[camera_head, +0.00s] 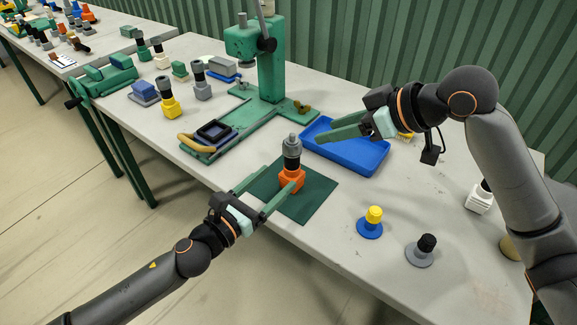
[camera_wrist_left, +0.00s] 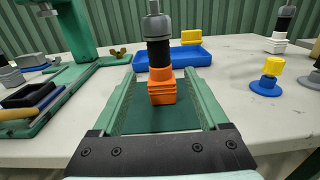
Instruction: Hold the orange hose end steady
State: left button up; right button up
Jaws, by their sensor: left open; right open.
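The orange hose end (camera_head: 292,178) stands upright on a dark green mat (camera_head: 318,195), with a black collar and a grey fitting (camera_head: 292,145) on top. My left gripper (camera_head: 268,191) is open at the mat's front left, its fingers pointing at the orange piece. In the left wrist view the orange hose end (camera_wrist_left: 161,86) shows between the two green fingers of my left gripper (camera_wrist_left: 158,100), with gaps on both sides. My right gripper (camera_head: 335,128) is open above the blue tray (camera_head: 345,152), to the right of the grey fitting.
A green press (camera_head: 271,65) stands behind the mat. A yellow-topped blue piece (camera_head: 370,225) and a black-topped grey piece (camera_head: 421,252) stand to the right. A yellow hose end (camera_head: 170,107) stands at left. The table's front edge runs close to the mat.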

aim_at(287, 169)
pick_arm(q)
jog(key=x, duration=0.7)
jog(key=shift+c, duration=0.2)
grip_shut()
dwell(0.4)
dwell(1.0)
jog(key=c, duration=0.6)
grip_release()
grip_shut()
